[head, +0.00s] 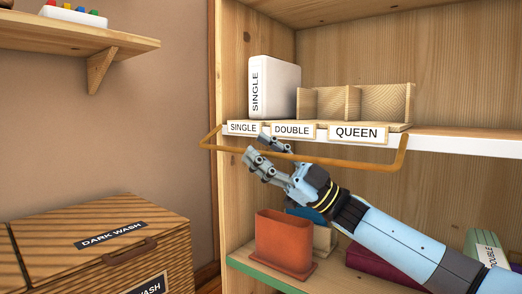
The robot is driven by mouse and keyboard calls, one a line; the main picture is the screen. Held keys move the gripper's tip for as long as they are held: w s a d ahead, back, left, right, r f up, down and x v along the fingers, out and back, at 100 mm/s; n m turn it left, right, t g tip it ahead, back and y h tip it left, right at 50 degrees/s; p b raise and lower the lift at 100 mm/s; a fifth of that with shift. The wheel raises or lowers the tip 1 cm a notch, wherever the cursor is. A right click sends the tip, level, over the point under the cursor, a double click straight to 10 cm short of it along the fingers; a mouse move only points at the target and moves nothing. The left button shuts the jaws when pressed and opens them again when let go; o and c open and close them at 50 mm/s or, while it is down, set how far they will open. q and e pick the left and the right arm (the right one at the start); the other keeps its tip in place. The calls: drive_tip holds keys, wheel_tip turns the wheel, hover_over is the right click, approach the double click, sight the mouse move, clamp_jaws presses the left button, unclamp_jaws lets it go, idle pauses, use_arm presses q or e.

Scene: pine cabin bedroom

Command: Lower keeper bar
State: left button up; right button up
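The keeper bar (344,163) is a thin tan wooden rail with a short side arm at each end. It hangs out in front of and slightly below the upper shelf's front edge, under the labels SINGLE (242,128), DOUBLE (292,131) and QUEEN (357,133). My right gripper (260,150) reaches in from the lower right and has its fingers on either side of the bar, left of the bar's middle. The fingers look closed on it, and part of the bar there is hidden. My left gripper is not in view.
A white SINGLE pack (274,86) stands upright in the wooden divider (333,103); the other slots look empty. An orange bin (284,243) stands on the lower shelf below my gripper. A wicker DARK WASH hamper (70,232) is at left, under a wall shelf (80,39).

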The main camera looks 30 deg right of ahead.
drive_tip(key=v, duration=0.7)
idle(0.3)
